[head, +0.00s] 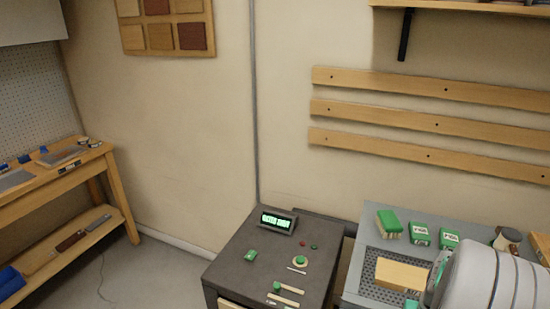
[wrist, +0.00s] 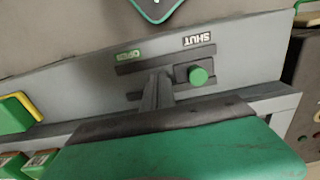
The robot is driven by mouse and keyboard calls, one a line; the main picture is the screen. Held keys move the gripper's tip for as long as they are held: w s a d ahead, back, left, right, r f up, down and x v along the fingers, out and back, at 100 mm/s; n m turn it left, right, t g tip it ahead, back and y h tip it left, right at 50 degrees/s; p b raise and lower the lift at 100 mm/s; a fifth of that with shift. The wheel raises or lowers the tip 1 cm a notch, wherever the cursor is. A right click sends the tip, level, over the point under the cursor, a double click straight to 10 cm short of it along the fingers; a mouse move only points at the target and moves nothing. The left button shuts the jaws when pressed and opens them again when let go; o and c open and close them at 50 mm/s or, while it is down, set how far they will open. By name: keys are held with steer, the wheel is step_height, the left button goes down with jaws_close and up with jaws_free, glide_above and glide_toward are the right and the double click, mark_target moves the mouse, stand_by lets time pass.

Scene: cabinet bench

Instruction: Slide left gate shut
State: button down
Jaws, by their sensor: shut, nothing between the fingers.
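In the head view my gripper (head: 435,284) is mostly hidden behind my pale arm at lower right. The left gate itself is not clear.
The grey bench (head: 350,280) holds a wooden block (head: 400,273) and several green boxes (head: 420,236). A dark cabinet (head: 235,262) left of it has a lit green display (head: 276,220), buttons and sliders. A wooden bench (head: 60,178) stands far left. Open floor lies between.

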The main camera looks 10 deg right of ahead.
step_height(320, 180, up, 8)
steer(key=p, duration=0.6)
steer(key=shift+s, duration=0.1)
